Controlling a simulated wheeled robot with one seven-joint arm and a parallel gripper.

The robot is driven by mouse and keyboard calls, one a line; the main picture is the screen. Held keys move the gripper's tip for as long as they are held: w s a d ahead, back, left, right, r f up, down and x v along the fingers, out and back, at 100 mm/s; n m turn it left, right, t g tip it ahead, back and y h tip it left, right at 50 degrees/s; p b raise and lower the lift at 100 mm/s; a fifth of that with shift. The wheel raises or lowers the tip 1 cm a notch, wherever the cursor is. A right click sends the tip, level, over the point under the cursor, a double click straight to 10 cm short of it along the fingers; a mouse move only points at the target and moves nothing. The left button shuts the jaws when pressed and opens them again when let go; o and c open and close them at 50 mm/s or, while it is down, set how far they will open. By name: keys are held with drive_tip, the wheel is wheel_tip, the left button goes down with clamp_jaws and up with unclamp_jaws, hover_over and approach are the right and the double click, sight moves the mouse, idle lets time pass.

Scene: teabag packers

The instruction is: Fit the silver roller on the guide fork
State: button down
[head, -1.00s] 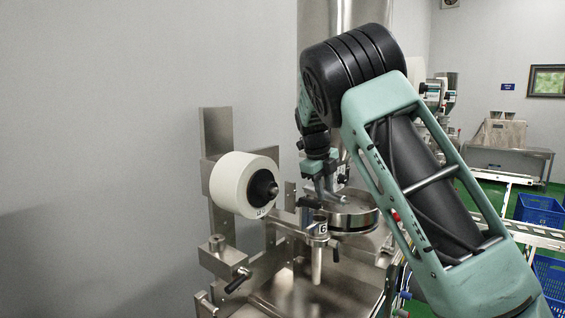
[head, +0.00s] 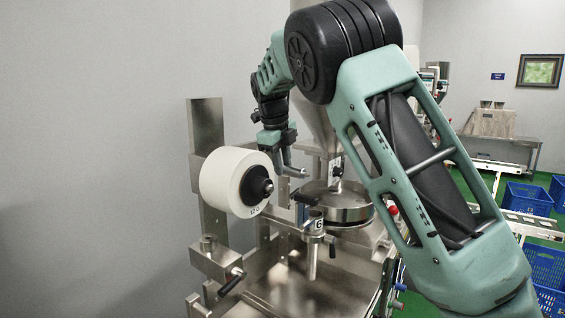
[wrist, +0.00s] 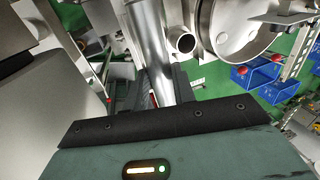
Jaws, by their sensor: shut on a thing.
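My gripper (head: 283,165) is shut on the silver roller (head: 296,172). It holds the roller in the air, just right of the white paper roll and above the machine's front part. In the wrist view the silver roller (wrist: 150,40) runs as a long shiny cylinder up from between the dark fingers (wrist: 163,92). The grip itself is partly hidden by the gripper's body there. Upright metal bracket plates stand on the machine below the gripper; I cannot tell whether one of them is the guide fork.
A large white paper roll (head: 226,180) sits on a black hub, close left of my gripper. A round steel bowl (head: 345,208) and a vertical tube (head: 312,255) stand to the right and below. Blue crates (head: 528,197) are on the green floor far right.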

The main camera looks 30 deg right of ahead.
wheel_tip(320, 180, down, 6)
drive_tip(key=b, duration=0.4)
drive_tip(key=shift+r, duration=0.15)
drive_tip(key=shift+p, duration=0.55)
idle(1.5)
drive_tip(key=shift+f+b, duration=0.85)
drive_tip(key=shift+f, duration=0.5)
drive_tip(key=c, duration=1.1)
unclamp_jaws()
drive_tip(key=b+v, duration=0.2)
drive_tip(key=v, duration=1.5)
drive_tip(key=shift+r, duration=0.2)
drive_tip(key=shift+s+f, duration=0.1)
